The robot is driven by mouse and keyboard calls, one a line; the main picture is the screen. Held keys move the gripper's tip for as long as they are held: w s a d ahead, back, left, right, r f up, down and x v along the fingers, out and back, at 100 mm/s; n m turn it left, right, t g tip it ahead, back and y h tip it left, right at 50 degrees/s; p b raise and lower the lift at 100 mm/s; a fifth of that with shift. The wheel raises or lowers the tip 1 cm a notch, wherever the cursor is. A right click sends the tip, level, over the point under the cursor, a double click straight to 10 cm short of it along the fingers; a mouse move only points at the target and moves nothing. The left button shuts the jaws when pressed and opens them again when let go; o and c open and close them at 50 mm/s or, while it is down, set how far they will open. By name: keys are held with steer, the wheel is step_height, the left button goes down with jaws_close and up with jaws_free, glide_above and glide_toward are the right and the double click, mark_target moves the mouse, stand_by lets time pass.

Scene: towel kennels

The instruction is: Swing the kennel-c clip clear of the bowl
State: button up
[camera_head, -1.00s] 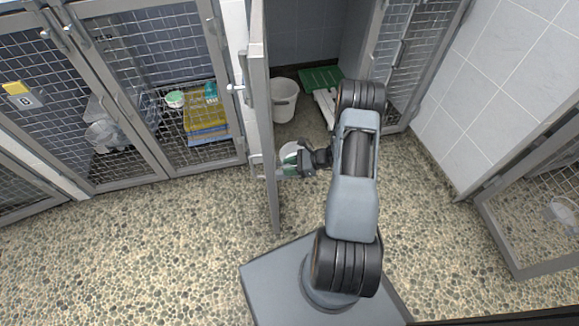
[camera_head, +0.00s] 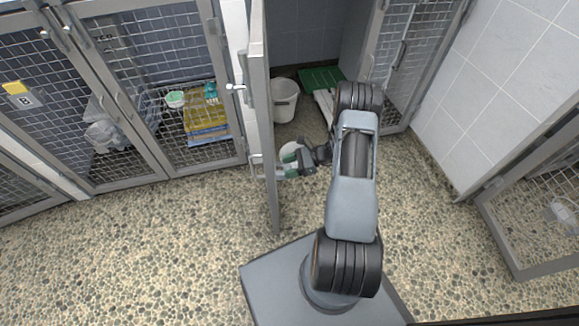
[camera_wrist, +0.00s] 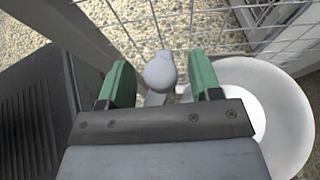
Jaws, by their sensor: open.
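My gripper (camera_head: 281,172) is at the open mesh door, low on its right side. In the wrist view its two green fingers (camera_wrist: 160,78) stand apart, one on each side of a pale clip (camera_wrist: 160,70) with a rounded knob end. I see no finger clearly touching the clip. A white bowl (camera_wrist: 287,112) lies to the right, close beside and partly behind the right finger. In the head view the bowl (camera_head: 288,150) shows just beyond my gripper, partly hidden by it. The clip cannot be made out there.
The open door (camera_head: 262,120) stands nearly edge-on left of my arm. Inside the kennel are a white bucket (camera_head: 285,101) and a green mat (camera_head: 320,78). Closed mesh kennels (camera_head: 110,85) line the left. The pebbled floor (camera_head: 130,250) is clear at the front left.

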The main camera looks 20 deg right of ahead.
steer(key=shift+d, duration=0.1)
steer(key=p+v, duration=0.3)
steer(key=v, duration=1)
steer(key=shift+d, duration=0.3)
steer(key=shift+s+r, duration=0.15)
